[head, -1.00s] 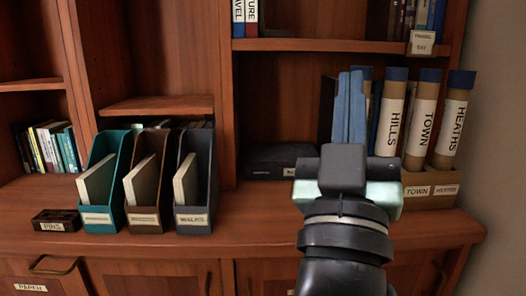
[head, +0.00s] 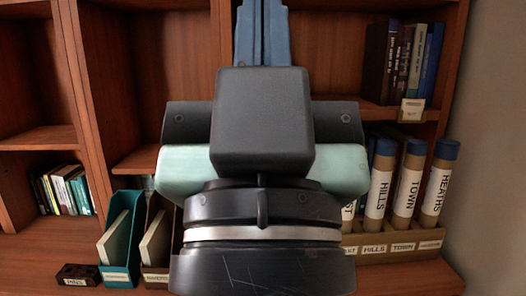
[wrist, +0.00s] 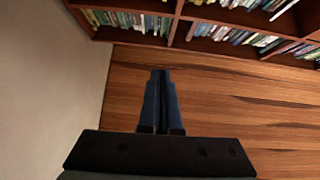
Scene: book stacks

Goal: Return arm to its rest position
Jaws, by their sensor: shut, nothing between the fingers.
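My gripper (head: 263,35) is raised in the middle of the head view, close to the camera, with its blue fingers pointing up. The fingers are together with nothing between them. In the wrist view my gripper (wrist: 161,78) is also shut and empty, with bare wooden floor (wrist: 225,105) beyond it. My wrist hides the middle of the bookcase, including part of the counter and lower shelf.
A teal magazine file (head: 121,238) and a brown one (head: 156,240) stand left of my wrist, beside a pins box (head: 78,274). Labelled tubes, including Heaths (head: 438,184), stand in a holder (head: 400,245) at right.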

